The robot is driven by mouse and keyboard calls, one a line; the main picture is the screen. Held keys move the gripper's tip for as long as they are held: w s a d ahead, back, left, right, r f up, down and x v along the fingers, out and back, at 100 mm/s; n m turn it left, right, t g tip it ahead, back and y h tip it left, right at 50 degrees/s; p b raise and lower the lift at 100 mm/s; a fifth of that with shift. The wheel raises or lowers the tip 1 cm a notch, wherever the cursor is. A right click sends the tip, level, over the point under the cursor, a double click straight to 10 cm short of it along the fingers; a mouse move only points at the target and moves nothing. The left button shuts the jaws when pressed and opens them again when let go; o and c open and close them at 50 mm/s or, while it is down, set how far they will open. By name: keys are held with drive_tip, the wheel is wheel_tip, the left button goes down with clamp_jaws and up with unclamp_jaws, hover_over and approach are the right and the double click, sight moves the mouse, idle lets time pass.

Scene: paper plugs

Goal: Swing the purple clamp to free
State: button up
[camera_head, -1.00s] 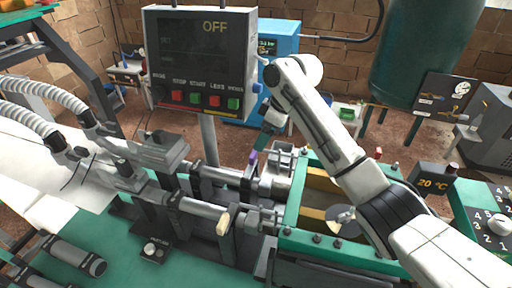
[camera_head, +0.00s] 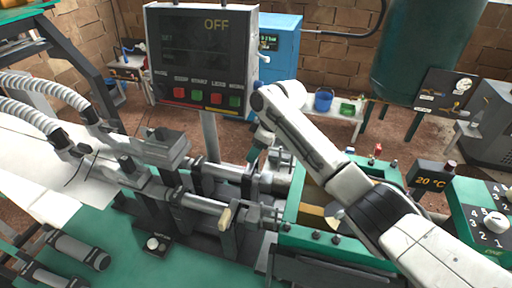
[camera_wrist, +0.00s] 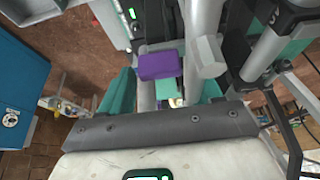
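The purple clamp's handle (camera_wrist: 158,65) shows in the wrist view as a purple block, ahead of the gap between my fingers. In the head view the purple handle is hidden behind my gripper. My gripper (camera_wrist: 165,92) has teal fingers, standing apart to the left and right of the gap. In the head view my gripper (camera_head: 257,152) points down over the rear metal cylinder of the machine. I see no finger closed on the handle, and I cannot tell whether anything touches it.
A second clamp with a cream handle (camera_head: 225,218) stands in front on the nearer cylinder. A control panel reading OFF (camera_head: 202,60) rises behind on a post. The green-edged trough (camera_head: 325,244) lies to the right under my arm. A blue cabinet (camera_head: 277,50) stands at the back.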

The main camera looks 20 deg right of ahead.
clamp_jaws()
idle(0.4)
drive_tip(key=shift+a+f+b, duration=0.1)
drive_tip(key=shift+a+b, duration=0.05)
drive_tip(key=shift+b, duration=0.2)
